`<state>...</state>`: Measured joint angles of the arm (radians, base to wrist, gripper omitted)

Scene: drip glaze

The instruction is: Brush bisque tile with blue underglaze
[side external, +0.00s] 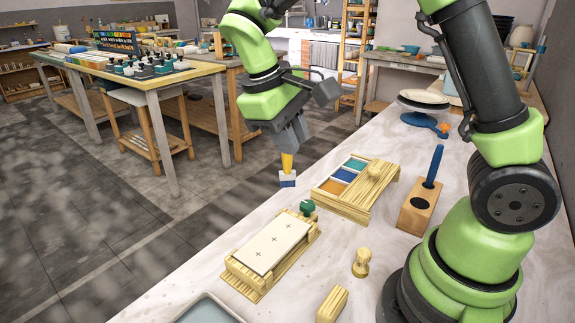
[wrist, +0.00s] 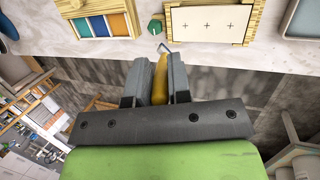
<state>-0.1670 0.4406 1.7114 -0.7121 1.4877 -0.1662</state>
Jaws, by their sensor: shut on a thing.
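My gripper (side external: 289,147) is shut on a brush with a yellow handle (side external: 287,163). The brush hangs head down in the air, with a pale and blue head (side external: 287,180). In the wrist view the yellow handle (wrist: 160,82) lies between the fingers. The cream bisque tile (side external: 270,246) lies in a wooden frame (side external: 232,276), with several small crosses on it and no colour visible. The wooden glaze tray (side external: 342,209) holds teal (side external: 355,163), blue (side external: 344,174) and orange (side external: 332,187) wells. The brush is apart from both tile and tray.
A dark green knob (side external: 307,207) stands at the tile frame's corner. A wooden block (side external: 414,213) with a blue upright tool (side external: 434,165), a wooden peg (side external: 361,262), a small block (side external: 332,304) and a grey tray (side external: 207,308) stand nearby. Bare bench lies between them.

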